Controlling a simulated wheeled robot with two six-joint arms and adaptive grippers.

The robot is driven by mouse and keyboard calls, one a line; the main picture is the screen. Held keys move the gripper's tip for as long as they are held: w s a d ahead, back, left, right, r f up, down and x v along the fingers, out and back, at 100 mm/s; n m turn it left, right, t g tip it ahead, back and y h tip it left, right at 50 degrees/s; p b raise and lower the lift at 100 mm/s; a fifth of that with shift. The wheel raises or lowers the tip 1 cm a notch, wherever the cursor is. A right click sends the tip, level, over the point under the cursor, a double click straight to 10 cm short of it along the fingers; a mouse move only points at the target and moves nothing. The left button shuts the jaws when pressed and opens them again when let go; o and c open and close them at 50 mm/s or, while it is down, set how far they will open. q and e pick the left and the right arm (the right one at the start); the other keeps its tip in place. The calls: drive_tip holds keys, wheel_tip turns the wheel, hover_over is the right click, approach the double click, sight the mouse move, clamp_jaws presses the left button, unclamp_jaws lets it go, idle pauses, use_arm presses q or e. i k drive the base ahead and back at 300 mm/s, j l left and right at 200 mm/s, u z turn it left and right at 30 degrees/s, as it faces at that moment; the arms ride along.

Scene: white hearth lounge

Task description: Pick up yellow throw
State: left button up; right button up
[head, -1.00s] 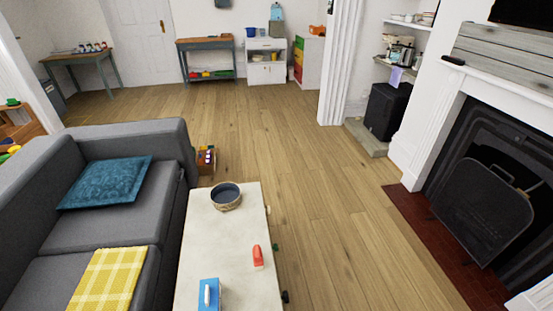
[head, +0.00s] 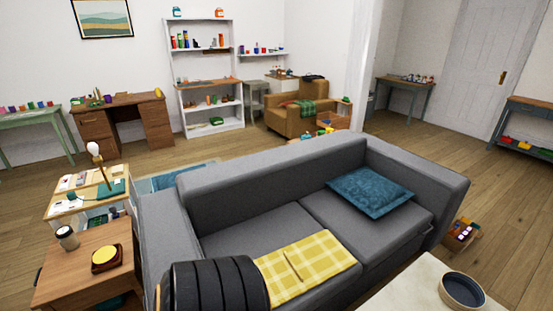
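The yellow throw (head: 306,266), a folded yellow and white plaid cloth, lies flat on the near seat of the grey sofa (head: 265,160). Its left end is close to a black ribbed part at the bottom of the head view, which may hide some of it. Neither gripper shows in the head view, and nothing is seen touching the throw.
A blue cushion (head: 370,191) lies on the sofa's far seat. A pale coffee table (head: 410,285) with a dark bowl (head: 461,290) stands in front of the sofa at right. A wooden side table (head: 85,270) stands left of the sofa. Open floor (head: 410,143) lies behind.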

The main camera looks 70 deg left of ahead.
sight(291, 271)
drive_tip(key=u, duration=2)
